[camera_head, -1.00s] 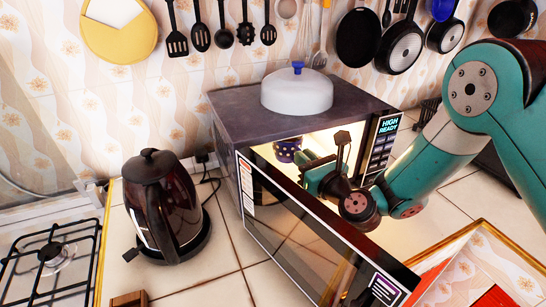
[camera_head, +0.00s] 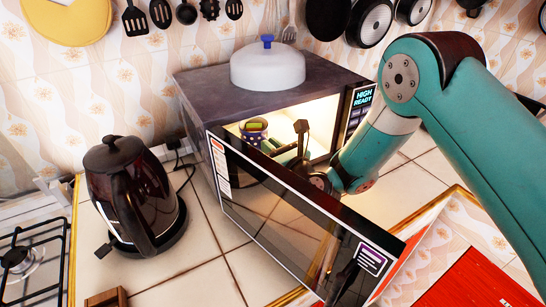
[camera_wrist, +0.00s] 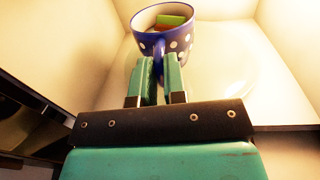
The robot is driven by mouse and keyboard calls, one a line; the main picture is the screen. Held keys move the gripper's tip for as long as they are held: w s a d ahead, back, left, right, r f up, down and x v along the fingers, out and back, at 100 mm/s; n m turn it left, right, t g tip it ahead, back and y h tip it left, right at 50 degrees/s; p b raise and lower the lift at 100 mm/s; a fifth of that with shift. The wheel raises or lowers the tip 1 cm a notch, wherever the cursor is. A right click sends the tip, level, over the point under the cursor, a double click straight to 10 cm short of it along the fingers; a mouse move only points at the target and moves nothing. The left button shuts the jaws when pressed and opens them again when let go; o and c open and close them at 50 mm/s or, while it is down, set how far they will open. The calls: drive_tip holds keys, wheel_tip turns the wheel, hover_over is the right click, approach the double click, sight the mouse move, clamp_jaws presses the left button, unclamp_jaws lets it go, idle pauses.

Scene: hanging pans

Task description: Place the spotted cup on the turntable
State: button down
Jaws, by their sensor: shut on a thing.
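The spotted cup (camera_wrist: 176,38) is blue with white dots and a pale inside, and it holds small green and red-orange pieces. In the head view the cup (camera_head: 254,132) is inside the lit microwave (camera_head: 290,90), near the left of the opening. My gripper (camera_wrist: 157,68) reaches into the microwave and is shut on the cup's handle (camera_wrist: 159,52). The cup looks upright. A pale round surface in the wrist view, likely the turntable (camera_wrist: 225,88), lies beneath and to the right of the cup. I cannot tell if the cup touches it.
The open microwave door (camera_head: 295,225) stands in front of the opening, below my arm. A white lid with a blue knob (camera_head: 267,65) sits on top. A dark kettle (camera_head: 132,195) stands left of the microwave. Pans and utensils hang on the wall behind.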

drive_tip(key=shift+a+f, duration=0.1)
drive_tip(key=shift+f, duration=0.7)
drive_tip(key=shift+w+a, duration=0.1)
drive_tip(key=shift+w, duration=0.05)
drive_tip(key=shift+r, duration=0.1)
drive_tip(key=shift+f, duration=0.25)
drive_tip(key=c, duration=1.2)
unclamp_jaws()
drive_tip(key=shift+r, duration=0.1)
